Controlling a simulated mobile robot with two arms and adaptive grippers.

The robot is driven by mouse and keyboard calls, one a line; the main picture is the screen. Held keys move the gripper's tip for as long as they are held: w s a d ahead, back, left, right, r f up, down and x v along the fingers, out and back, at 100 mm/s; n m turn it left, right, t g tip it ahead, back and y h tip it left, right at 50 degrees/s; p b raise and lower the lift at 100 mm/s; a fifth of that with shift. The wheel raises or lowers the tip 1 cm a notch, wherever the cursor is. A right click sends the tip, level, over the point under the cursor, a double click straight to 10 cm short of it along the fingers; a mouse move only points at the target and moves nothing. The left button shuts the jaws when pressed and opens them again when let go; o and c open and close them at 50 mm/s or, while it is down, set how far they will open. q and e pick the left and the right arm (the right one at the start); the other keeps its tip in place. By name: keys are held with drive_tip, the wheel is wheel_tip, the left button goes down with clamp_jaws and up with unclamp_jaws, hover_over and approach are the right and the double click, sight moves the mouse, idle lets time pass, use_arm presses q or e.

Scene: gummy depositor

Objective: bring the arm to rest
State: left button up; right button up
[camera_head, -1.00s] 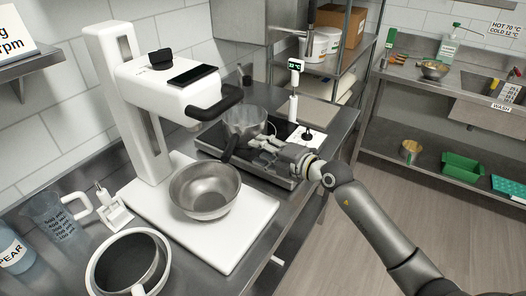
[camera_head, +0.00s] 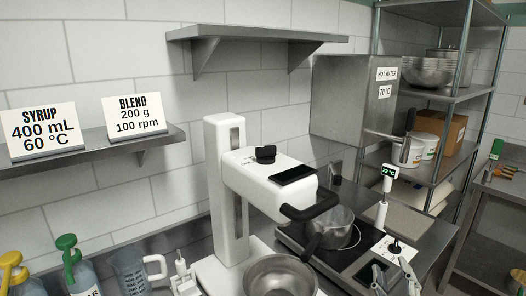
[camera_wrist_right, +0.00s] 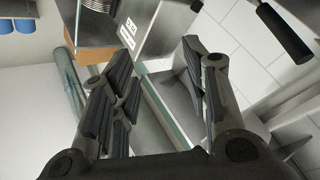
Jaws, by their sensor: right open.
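My right gripper (camera_head: 394,278) shows at the bottom edge of the head view, in front of the hot plate's controls. Only its fingers are in the picture; the rest of the arm is cut off. In the right wrist view the same gripper (camera_wrist_right: 155,85) has its two dark fingers spread wide with nothing between them. A steel saucepan (camera_head: 329,228) with a dark handle sits on the black hot plate (camera_head: 345,262), left of the gripper and apart from it. My left gripper is not in view.
A white mixer (camera_head: 265,182) stands over a steel bowl (camera_head: 280,278) left of the hot plate. A thermometer with display (camera_head: 389,173) rises close behind the gripper. A hot water box (camera_head: 345,105) hangs above. A jug (camera_head: 130,270) and pump bottles (camera_head: 75,272) stand left.

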drive_tip(key=s+d+f+m+g+h, duration=0.2)
drive_tip(key=s+d+f+m+g, duration=0.15)
drive_tip(key=s+f+g, duration=0.45)
drive_tip(key=s+a+f+g+y, duration=0.35)
drive_tip(key=s+a+f, duration=0.25)
drive_tip(key=s+f, duration=0.25)
drive_tip(key=s+a+f+g+y, duration=0.3)
drive_tip(key=s+a+f+g, duration=0.3)
drive_tip(key=s, duration=0.4)
wheel_tip(320, 180, down, 28)
drive_tip(key=s, duration=0.2)
drive_tip(key=s+d+f, duration=0.1)
drive_tip(key=s+f, duration=0.6)
drive_tip(key=s, duration=0.1)
drive_tip(key=s+d+f+g, duration=0.1)
drive_tip(key=s+d+f, duration=0.1)
drive_tip(key=s+f, duration=0.5)
drive_tip(key=shift+s+d+f+h, duration=0.3)
drive_tip(key=shift+s+f+h, duration=0.05)
drive_tip(key=shift+f, duration=0.15)
drive_tip(key=shift+n, duration=0.25)
